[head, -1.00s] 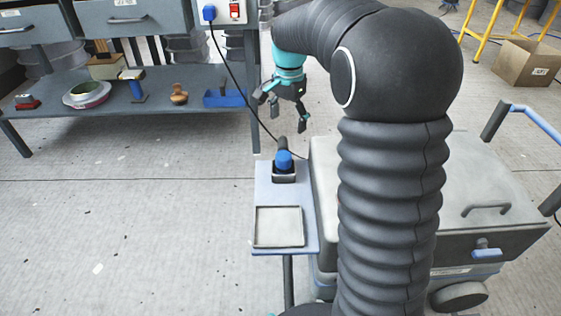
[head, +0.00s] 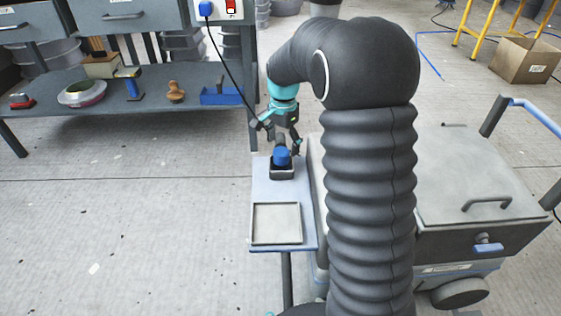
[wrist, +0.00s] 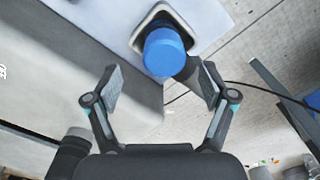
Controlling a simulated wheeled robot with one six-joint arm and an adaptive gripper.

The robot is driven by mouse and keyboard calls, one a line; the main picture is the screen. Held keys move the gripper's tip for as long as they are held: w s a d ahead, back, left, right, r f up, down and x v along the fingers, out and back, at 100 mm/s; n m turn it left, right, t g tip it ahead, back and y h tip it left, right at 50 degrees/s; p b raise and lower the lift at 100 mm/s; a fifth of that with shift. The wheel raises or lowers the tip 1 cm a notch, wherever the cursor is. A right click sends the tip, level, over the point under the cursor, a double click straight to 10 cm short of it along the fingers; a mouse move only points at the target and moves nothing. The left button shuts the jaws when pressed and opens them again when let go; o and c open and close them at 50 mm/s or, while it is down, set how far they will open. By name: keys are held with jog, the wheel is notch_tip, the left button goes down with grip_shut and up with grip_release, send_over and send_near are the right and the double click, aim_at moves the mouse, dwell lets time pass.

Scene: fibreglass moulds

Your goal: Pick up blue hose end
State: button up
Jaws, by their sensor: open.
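The blue hose end (head: 282,156) sits upright in a dark square holder (head: 282,174) on a small light side shelf. In the wrist view the blue hose end (wrist: 165,52) shows as a round blue cap in a pale-rimmed holder (wrist: 139,40), with a dark part beside it. My gripper (head: 283,142) is open and empty, close above and behind the hose end in the head view. In the wrist view my gripper (wrist: 160,86) has its fingers spread, with the blue cap just beyond the fingertips, nearer the right one. Contact cannot be told.
An empty shallow tray (head: 276,224) lies on the shelf in front of the holder. A grey cart (head: 470,185) stands to the right. A workbench (head: 110,105) with tools stands back left, and a black cable (head: 228,62) hangs from its socket.

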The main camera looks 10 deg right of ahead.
aim_at(281, 150)
jog(key=f, duration=0.4)
jog(key=shift+w+a+f+b, duration=0.15)
jog(key=shift+a+f+b, duration=0.1)
jog(key=shift+b, duration=0.1)
jog(key=shift+r, duration=0.1)
jog(key=c, duration=1.3)
jog(key=shift+c, duration=0.2)
notch_tip(281, 150, up, 10)
jog(key=shift+p, duration=0.85)
